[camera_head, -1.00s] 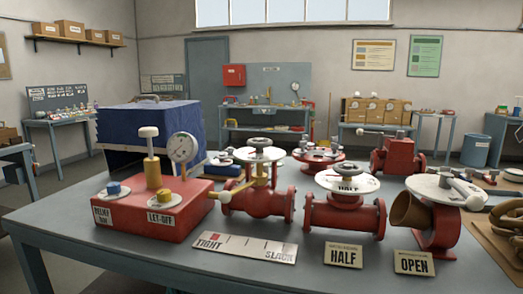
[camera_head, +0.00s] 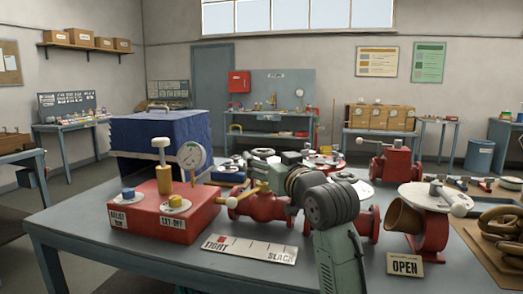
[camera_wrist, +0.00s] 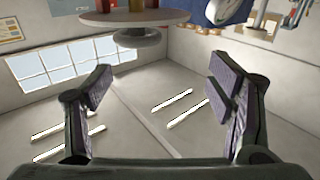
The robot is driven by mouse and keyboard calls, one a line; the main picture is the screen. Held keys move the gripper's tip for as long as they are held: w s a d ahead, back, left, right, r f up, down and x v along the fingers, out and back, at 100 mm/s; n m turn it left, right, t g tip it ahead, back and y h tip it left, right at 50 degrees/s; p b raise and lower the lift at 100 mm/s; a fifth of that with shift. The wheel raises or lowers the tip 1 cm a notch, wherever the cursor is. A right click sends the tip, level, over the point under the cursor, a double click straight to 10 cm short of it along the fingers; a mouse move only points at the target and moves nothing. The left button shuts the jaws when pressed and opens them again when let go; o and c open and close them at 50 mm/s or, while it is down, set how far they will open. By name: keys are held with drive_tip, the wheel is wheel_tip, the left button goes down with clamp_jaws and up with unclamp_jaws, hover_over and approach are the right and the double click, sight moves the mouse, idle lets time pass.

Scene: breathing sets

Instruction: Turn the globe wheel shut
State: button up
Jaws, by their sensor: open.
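The red globe valve (camera_head: 262,206) with its yellow yoke stands on the table behind the TIGHT–SLACK plate (camera_head: 250,249). My arm hides most of its top in the head view. In the wrist view, which is upside down, a pale round wheel (camera_wrist: 118,17) with a domed hub (camera_wrist: 140,36) shows at the top edge, over yellow and red parts; it looks like the globe wheel. My gripper (camera_wrist: 158,82) is open and empty, its two padded fingers wide apart. The wheel appears beyond them, not between the pads. Contact is not visible.
A red box (camera_head: 162,212) with knobs and a gauge (camera_head: 191,155) stands left, before a blue-draped case (camera_head: 155,130). My arm crosses in front of the middle valve.

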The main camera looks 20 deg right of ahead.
sight(268, 154)
drive_tip(key=shift+m+h, duration=0.3)
drive_tip(key=w+p, duration=0.1)
drive_tip(key=w, duration=0.2)
drive_tip(key=w+d+p, duration=0.1)
drive_tip(key=w, duration=0.1)
drive_tip(key=w+d+p, duration=0.1)
drive_tip(key=w+p, duration=0.1)
drive_tip(key=w, duration=0.1)
drive_tip(key=shift+w+d+f, duration=0.15)
drive_tip(key=shift+w+d, duration=0.05)
drive_tip(key=shift+w, duration=0.15)
drive_tip(key=shift+w+f, duration=0.15)
drive_tip(key=shift+w, duration=0.45)
drive_tip(key=shift+c, duration=0.5)
drive_tip(key=c, duration=1.1)
